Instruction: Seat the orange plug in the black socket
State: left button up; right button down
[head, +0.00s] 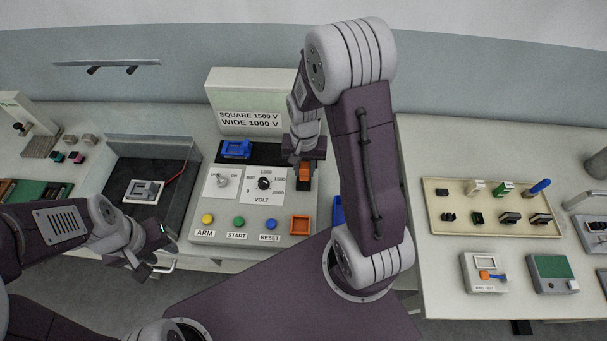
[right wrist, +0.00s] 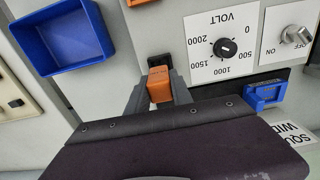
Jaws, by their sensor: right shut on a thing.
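The orange plug (head: 305,172) is between the fingers of my right gripper (head: 304,178), above the right part of the grey control panel. In the right wrist view the orange plug (right wrist: 159,86) sits between both fingers of the right gripper (right wrist: 158,88), which is shut on it. The black socket (right wrist: 160,61) shows just past the plug's end, in line with it. I cannot tell whether the plug touches or enters the socket; the plug and fingers hide part of it. My left gripper (head: 150,262) is low at the left, away from the panel, its opening unclear.
The panel holds a volt dial (head: 264,184), an on-off knob (head: 222,181), coloured buttons and a blue connector (head: 236,149). A blue bin (right wrist: 62,38) lies beside the panel. A tray (head: 436,220) of connectors stands right.

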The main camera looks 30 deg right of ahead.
aim_at(304, 177)
jog(key=shift+w+f, duration=0.2)
jog(key=shift+f, duration=2.1)
jog(key=c, duration=1.1)
grip_release()
notch_tip(304, 177, up, 12)
jog(key=shift+r, duration=0.2)
jog(key=s+a+n, duration=0.1)
jog(key=s+n, duration=0.1)
jog(key=s+a+f+n, duration=0.1)
jog(key=s+a+n, duration=0.1)
jog(key=s, duration=0.1)
jog(key=s+a+n+t, duration=0.1)
jog(key=s+a+n, duration=0.1)
jog(key=s, duration=0.1)
jog(key=shift+s+f, duration=0.25)
jog(key=shift+f, duration=0.05)
